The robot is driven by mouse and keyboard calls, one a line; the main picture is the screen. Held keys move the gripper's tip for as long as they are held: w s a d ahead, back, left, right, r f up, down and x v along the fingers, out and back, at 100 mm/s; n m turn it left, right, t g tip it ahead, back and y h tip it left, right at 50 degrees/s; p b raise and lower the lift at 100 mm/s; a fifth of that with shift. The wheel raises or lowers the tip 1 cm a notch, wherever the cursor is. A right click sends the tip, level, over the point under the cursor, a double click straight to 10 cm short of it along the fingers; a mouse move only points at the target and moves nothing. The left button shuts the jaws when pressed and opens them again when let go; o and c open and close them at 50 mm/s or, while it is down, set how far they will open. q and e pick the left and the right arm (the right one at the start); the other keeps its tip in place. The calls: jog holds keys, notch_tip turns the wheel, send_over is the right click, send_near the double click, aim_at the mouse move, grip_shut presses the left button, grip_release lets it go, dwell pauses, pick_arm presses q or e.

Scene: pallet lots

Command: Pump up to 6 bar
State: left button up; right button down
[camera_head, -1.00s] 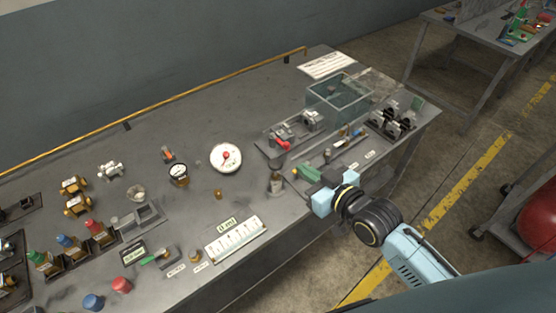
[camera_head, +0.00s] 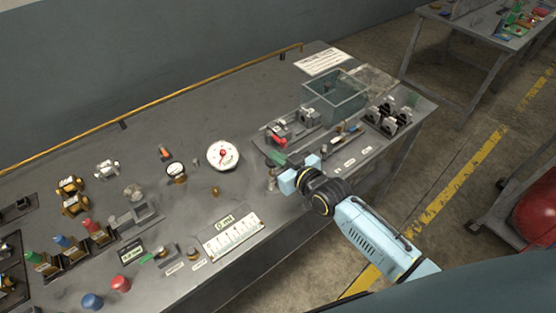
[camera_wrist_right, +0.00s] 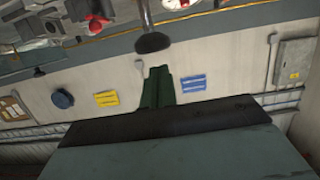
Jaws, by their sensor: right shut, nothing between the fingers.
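A large round white gauge (camera_head: 223,155) with a red centre lies on the bench; its reading is too small to tell. My right gripper (camera_head: 276,158) is to the right of the gauge, over the bench's front part, with its green fingers shut and empty. A small upright grey-brown post (camera_head: 271,182) stands just below the fingertips in the picture. In the right wrist view a metal rod with a dark rounded end (camera_wrist_right: 152,42) shows just beyond my shut green fingers (camera_wrist_right: 158,88); I cannot tell whether they touch. My left gripper is not in view.
The bench's back is clear.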

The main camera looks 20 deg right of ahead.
jog(key=shift+f, duration=0.6)
notch_tip(320, 180, down, 4)
jog(key=shift+s+r+b, duration=0.1)
jog(key=shift+r+b, duration=0.05)
jog(key=shift+b, duration=1.1)
notch_tip(320, 180, up, 5)
jog(key=p, duration=0.5)
jog(key=b+v, duration=0.1)
jog(key=v, duration=0.8)
jog(key=shift+s+d+f, duration=0.2)
jog(key=shift+s+f, duration=0.05)
jog(key=shift+s, duration=0.15)
